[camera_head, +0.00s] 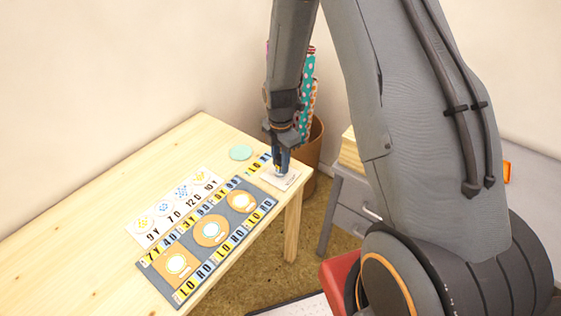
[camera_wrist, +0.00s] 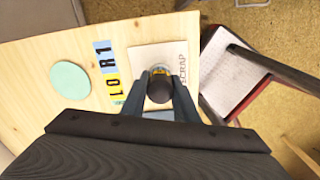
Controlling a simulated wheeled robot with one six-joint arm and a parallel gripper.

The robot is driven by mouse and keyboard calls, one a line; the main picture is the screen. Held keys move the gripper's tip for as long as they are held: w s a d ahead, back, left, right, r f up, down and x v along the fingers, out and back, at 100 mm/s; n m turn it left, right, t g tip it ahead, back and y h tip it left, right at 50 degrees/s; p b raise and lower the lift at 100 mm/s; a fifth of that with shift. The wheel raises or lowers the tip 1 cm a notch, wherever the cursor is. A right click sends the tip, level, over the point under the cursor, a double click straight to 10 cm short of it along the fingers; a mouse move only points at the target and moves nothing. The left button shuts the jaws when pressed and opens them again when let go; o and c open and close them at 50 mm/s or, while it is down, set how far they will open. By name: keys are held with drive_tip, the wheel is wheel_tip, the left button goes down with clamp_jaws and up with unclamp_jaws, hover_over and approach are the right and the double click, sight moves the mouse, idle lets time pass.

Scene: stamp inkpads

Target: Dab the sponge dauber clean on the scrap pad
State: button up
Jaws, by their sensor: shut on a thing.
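My gripper (camera_head: 279,150) points down over the right end of the wooden table. It is shut on the sponge dauber, whose dark rounded top (camera_wrist: 160,88) shows between the fingers in the wrist view. The white scrap pad (camera_head: 290,180) lies right under it near the table's corner. In the wrist view the scrap pad (camera_wrist: 148,56) reads "SCRAP" along its right side. The dauber's lower end is hidden, so I cannot tell whether it touches the pad.
A grey mat (camera_head: 190,235) with orange shapes and letter tiles lies left of the pad. A white printed card (camera_head: 156,231) lies beyond it. A pale green disc (camera_head: 241,153) lies near the back edge. A brown bin (camera_head: 313,150) with patterned rolls stands behind the table's end.

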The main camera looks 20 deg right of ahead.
drive_tip(key=shift+f, duration=0.55)
idle(0.9)
drive_tip(key=shift+r, duration=0.15)
drive_tip(key=shift+r, duration=0.35)
drive_tip(key=shift+r+p, duration=0.25)
drive_tip(key=shift+p, duration=0.1)
drive_tip(key=shift+r+p, duration=1.4)
drive_tip(key=shift+r, duration=0.7)
